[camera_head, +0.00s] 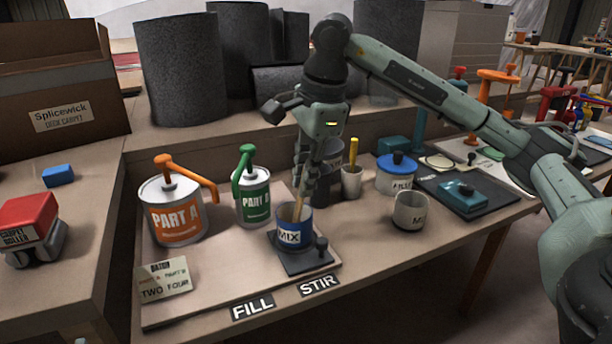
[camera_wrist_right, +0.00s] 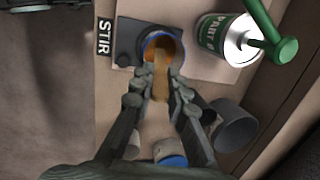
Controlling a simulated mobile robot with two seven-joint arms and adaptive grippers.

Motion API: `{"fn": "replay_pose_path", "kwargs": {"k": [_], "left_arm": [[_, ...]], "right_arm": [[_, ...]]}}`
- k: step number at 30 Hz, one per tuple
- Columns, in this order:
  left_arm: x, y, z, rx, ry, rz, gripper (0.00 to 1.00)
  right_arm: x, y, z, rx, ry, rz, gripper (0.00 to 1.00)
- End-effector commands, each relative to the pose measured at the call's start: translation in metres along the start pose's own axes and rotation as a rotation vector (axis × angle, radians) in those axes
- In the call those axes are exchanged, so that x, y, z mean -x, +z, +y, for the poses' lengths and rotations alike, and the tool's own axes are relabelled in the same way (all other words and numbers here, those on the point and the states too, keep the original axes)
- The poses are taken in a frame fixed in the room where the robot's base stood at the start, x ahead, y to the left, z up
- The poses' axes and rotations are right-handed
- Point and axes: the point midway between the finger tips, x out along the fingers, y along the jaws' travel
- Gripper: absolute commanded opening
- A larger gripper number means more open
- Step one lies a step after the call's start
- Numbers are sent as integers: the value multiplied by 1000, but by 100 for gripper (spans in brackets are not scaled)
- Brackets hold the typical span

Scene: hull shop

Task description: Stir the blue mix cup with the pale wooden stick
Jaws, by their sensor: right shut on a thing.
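The blue mix cup (camera_head: 294,236) stands on a dark square plate (camera_head: 308,260) by the STIR label. My right gripper (camera_head: 307,190) is above the cup, pointing down, shut on the pale wooden stick (camera_head: 299,207). The stick's lower part reaches into the cup's mouth. In the right wrist view the cup's rim (camera_wrist_right: 162,35) shows with orange-brown inside, and the stick (camera_wrist_right: 160,85) runs from between the fingers (camera_wrist_right: 162,75) into it. The stick's tip is hidden. My left gripper is not in view.
An orange PART A can (camera_head: 172,212) and a green-pump can (camera_head: 252,196) stand left of the cup. A grey mix cup (camera_head: 410,211), a white tub with a blue lid (camera_head: 397,177) and a small cup with a yellow stick (camera_head: 352,182) stand right. The board's front left is mostly clear.

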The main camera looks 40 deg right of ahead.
Motion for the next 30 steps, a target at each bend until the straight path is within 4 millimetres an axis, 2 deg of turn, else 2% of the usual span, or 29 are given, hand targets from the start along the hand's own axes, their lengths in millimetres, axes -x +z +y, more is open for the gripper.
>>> {"fn": "replay_pose_path", "kwargs": {"k": [8, 30], "left_arm": [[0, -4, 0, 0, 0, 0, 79], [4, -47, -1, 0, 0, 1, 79]], "right_arm": [[4, 0, 0, 0, -1, 0, 3], [64, 0, -1, -1, -2, 0, 3]]}}
